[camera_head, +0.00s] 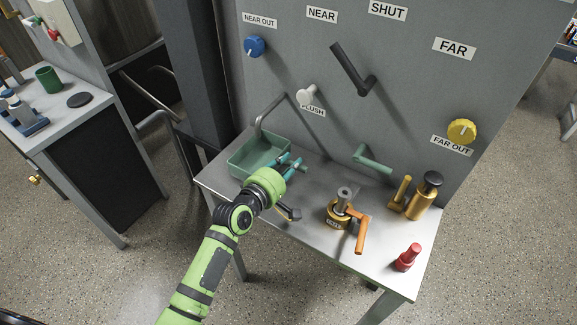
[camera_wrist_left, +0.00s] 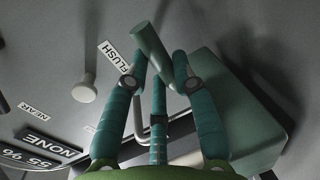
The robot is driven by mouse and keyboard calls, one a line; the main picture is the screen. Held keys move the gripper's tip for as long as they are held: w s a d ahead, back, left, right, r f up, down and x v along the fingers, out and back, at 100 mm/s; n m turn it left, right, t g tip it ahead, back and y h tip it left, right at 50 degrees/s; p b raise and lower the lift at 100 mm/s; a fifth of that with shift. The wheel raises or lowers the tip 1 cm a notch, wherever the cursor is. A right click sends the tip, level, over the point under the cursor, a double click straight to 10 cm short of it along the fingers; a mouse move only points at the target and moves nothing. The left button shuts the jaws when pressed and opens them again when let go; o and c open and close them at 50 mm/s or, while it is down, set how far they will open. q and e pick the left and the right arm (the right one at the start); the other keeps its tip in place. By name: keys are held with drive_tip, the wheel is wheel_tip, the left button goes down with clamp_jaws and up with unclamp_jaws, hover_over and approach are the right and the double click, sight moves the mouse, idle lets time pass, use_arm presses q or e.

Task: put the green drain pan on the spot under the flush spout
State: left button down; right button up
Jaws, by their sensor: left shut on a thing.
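The green drain pan (camera_head: 246,160) is at the back left of the steel worktop, open side up. I cannot tell whether it rests on the top or hangs just above it. The grey flush spout (camera_head: 263,117) bends down from the wall panel, its lower end appearing over the pan's back part. My left gripper (camera_head: 292,168) is at the pan's right end. In the left wrist view its teal fingers (camera_wrist_left: 158,82) are shut on the pan's round green handle (camera_wrist_left: 150,45), with the pan's body (camera_wrist_left: 240,115) to the right. The spot under the pan is hidden. My right gripper is out of view.
A white knob (camera_head: 306,95) sits by the FLUSH label. A green lever (camera_head: 373,160) juts out from the panel. A brass device with an orange handle (camera_head: 340,213), a brass cylinder (camera_head: 421,198) and a red bottle (camera_head: 408,257) stand to the right.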

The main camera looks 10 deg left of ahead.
use_arm(q)
drive_tip(key=shift+w+f, duration=0.1)
drive_tip(key=shift+f, duration=0.35)
drive_tip(key=c, duration=1)
unclamp_jaws()
drive_tip(key=shift+f, duration=0.1)
drive_tip(key=shift+r, duration=0.2)
drive_tip(key=v, duration=1.2)
